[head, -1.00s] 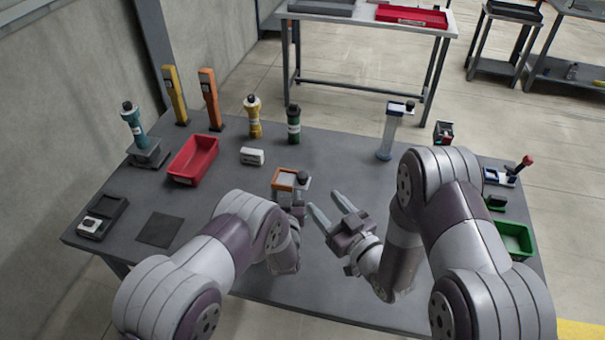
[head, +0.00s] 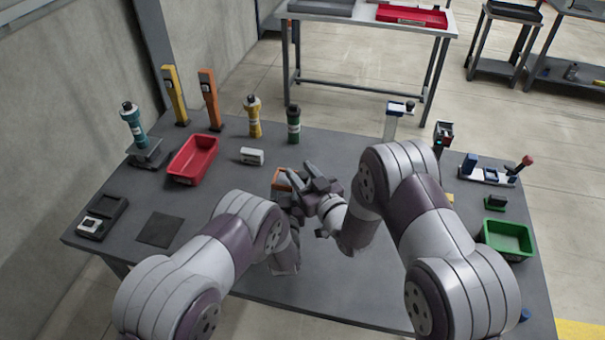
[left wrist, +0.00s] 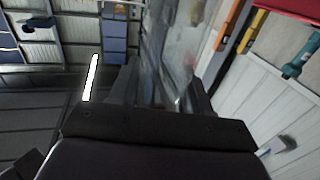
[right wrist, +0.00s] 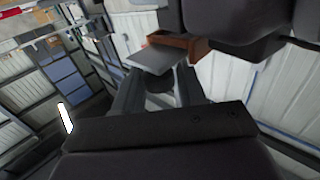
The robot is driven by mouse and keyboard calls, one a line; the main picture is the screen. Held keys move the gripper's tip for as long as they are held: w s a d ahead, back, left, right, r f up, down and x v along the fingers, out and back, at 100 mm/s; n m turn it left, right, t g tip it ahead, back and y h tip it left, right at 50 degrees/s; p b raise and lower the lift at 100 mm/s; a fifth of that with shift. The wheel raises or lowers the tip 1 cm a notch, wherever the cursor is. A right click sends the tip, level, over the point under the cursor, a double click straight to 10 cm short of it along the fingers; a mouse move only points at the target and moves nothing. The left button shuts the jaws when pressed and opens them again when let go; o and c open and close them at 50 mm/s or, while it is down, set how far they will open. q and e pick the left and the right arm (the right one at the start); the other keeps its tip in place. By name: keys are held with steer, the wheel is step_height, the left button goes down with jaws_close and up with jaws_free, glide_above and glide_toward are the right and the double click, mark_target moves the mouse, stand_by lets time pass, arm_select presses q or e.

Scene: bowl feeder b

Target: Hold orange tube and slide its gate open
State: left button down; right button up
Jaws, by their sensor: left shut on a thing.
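The orange tube has an orange-rimmed top (head: 281,180), partly hidden behind my right gripper (head: 299,175) in the head view. In the left wrist view its clear body (left wrist: 172,65) stands between the fingers of my left gripper (left wrist: 163,92), which is shut on it. In the right wrist view the orange top (right wrist: 178,44) shows with a flat grey gate plate (right wrist: 150,60) sticking out from it. A dark round knob (right wrist: 160,86) under the plate sits between the fingers of my right gripper. These fingers look apart, on both sides of the knob; contact is unclear.
A green bin (head: 507,239) is at right. The front middle table is bare.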

jaws_close()
steer(key=d, duration=0.2)
steer(key=s+d, duration=0.1)
steer(key=d, duration=0.1)
steer(key=shift+s+d, duration=0.2)
steer(key=shift+o, duration=2.2)
jaws_free()
steer(key=v, duration=1.2)
